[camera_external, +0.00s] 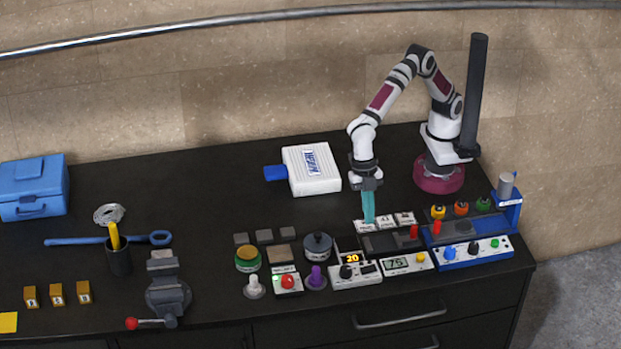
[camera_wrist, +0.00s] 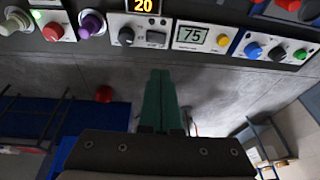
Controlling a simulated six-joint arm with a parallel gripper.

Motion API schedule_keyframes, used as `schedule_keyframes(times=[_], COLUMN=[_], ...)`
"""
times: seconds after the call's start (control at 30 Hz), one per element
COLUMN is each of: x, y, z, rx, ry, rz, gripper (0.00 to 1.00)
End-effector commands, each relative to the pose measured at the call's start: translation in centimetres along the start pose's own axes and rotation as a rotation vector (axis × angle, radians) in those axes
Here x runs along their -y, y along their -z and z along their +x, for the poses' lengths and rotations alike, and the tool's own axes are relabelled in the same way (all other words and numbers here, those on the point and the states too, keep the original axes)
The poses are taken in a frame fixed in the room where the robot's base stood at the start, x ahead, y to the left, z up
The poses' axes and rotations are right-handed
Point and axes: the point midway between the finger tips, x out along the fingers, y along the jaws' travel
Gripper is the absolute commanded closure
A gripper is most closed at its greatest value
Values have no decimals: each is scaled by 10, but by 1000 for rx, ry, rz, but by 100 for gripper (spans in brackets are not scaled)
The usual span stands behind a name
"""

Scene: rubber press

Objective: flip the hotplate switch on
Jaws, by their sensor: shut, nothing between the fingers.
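A white control box with a lit orange "20" display (camera_external: 352,259) stands in the front row. It has a black round knob (camera_wrist: 126,36) and, to its right, a small dark rocker switch (camera_wrist: 155,38). I cannot read a hotplate label or tell the switch position. My gripper (camera_external: 369,222) has teal fingers, shut and empty, pointing down. In the external view its tips appear behind the "20" box. In the wrist view the fingers (camera_wrist: 160,72) lie just below the boxes in the picture, over the floor, apart from the switch.
A "75" display panel (camera_wrist: 191,36) with a yellow button stands right of the box, then a blue unit with several knobs (camera_external: 472,250). To the left are a purple-topped post (camera_external: 317,277) and a red-button box (camera_external: 288,284). White labelled blocks (camera_external: 385,220) stand behind.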

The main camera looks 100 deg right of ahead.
Motion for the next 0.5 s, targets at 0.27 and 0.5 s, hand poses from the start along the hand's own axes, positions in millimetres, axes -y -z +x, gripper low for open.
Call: schedule_keyframes(times=[0.27,0.5], x=[0,1], y=[-1,-2], z=[3,45], rx=[1,4], ry=[0,4], rz=[4,5], gripper=[100,100])
